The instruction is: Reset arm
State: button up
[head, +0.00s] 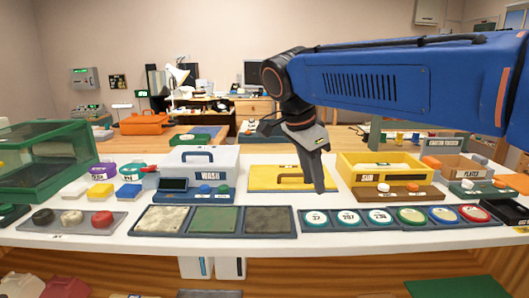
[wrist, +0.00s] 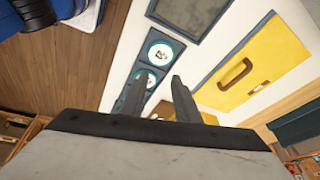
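My blue arm reaches in from the right in the head view. My gripper (head: 320,189) hangs down above the white table, by the right side of a flat yellow panel with a handle (head: 270,178). In the wrist view the two dark fingers of my gripper (wrist: 160,82) stand apart with nothing between them. A row of numbered round discs lies beneath them, with one white disc (wrist: 160,52) just beyond the fingertips. The yellow panel (wrist: 275,50) is to their right. The exact height of the fingertips above the table is hard to tell.
A dark tray of round discs (head: 392,228) and a three-panel tray (head: 215,233) line the table's front. A yellow box (head: 350,164) stands right of my gripper, a white WASH box (head: 190,158) to its left. A green glass case (head: 45,150) is far left.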

jog(key=s+d+f+n+t+y, duration=0.2)
jog(key=s+d+f+n+y, duration=0.1)
jog(key=s+d+f+n, duration=1.1)
jog(key=s+d+f, duration=0.3)
jog(key=s+f, duration=0.3)
jog(key=shift+d+t, duration=0.2)
jog(key=shift+t, duration=0.2)
